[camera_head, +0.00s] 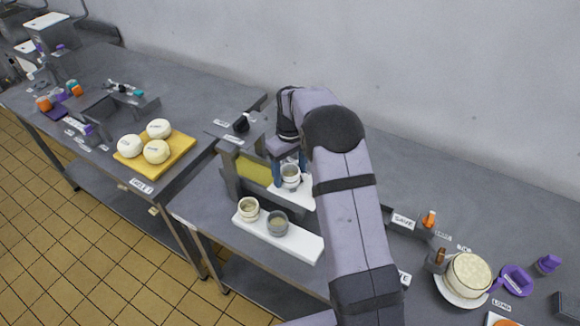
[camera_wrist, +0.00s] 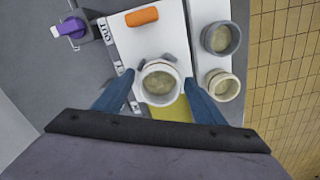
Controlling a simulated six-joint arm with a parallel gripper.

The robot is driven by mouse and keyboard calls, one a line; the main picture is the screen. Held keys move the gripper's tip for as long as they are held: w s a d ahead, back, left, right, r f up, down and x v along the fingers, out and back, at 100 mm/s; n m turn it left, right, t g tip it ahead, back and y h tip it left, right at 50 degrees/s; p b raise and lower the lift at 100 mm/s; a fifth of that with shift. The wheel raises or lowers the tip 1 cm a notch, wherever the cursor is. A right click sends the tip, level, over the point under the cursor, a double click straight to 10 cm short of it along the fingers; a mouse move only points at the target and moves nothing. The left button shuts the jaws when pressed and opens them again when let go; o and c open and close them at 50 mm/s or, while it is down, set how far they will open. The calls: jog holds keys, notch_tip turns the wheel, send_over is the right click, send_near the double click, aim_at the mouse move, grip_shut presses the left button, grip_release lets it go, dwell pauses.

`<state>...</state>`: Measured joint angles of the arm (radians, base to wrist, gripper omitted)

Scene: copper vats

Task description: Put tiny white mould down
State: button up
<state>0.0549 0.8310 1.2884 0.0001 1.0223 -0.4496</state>
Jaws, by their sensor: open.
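The tiny white mould (camera_head: 291,183) is a small round pot with pale content; it stands upright and appears to be on a white board (camera_head: 307,203). In the wrist view the white mould (camera_wrist: 147,92) sits between my blue fingers. My gripper (camera_head: 289,168) is open around it, with a finger on each side; whether either finger touches it I cannot tell. It also shows in the wrist view (camera_wrist: 159,84). A cream mould (camera_head: 248,209) and a grey mould (camera_head: 278,224) stand side by side on the front white board (camera_head: 301,247).
A yellow-green panel (camera_head: 254,171) lies left of my gripper. In the wrist view an orange block (camera_wrist: 142,17) lies on the board and a purple-handled item (camera_wrist: 72,28) is at left. A plated cheese (camera_head: 468,275) stands at right; yellow board (camera_head: 178,156) with cheeses at left.

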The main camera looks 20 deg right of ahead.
notch_tip(320, 180, up, 12)
jog(key=b, duration=0.2)
jog(key=shift+r+b, duration=0.15)
jog(key=shift+b, duration=0.25)
jog(key=shift+s, duration=0.1)
jog(key=s+a+f+m, duration=0.1)
jog(key=s+f, duration=0.2)
jog(key=s, duration=0.7)
jog(key=s+a+f+m, duration=0.1)
jog(key=s+f, duration=0.3)
jog(key=s, duration=0.5)
jog(key=s+a+f+m, duration=0.1)
jog(key=s+f+m, duration=0.1)
jog(key=s, duration=0.8)
jog(key=shift+s+f+m, duration=0.3)
jog(key=shift+s+f, duration=0.05)
jog(key=shift+f, duration=0.35)
